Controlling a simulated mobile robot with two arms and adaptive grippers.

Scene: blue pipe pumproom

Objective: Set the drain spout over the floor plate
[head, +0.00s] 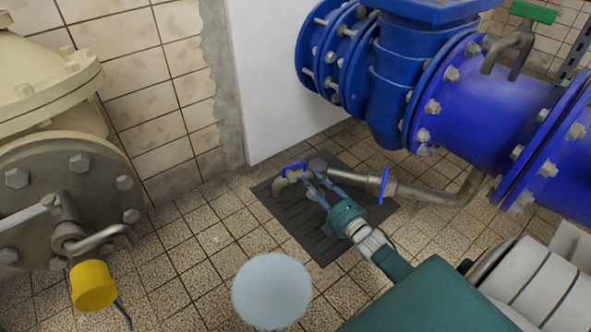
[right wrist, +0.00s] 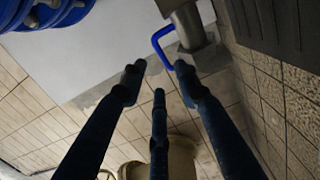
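The drain spout (head: 282,184) is a short, dull metal pipe end with a downturned mouth and a blue loop handle (head: 295,167). In the head view its mouth appears over the far left part of the dark floor plate (head: 302,232). My right gripper (head: 316,181) is open, its fingers spread around empty space close to the spout and handle. In the right wrist view, the blue handle (right wrist: 160,48) and a metal pipe part (right wrist: 188,28) lie just beyond the fingertips; I cannot tell whether they touch. My left gripper is not in view.
A metal pipe (head: 432,194) with a blue lever (head: 384,184) runs from the spout toward the large blue pipe (head: 470,105). A pale blue disc (head: 272,290) shows in front of the plate. A yellow cap (head: 92,285) hangs at left. Tiled floor between is clear.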

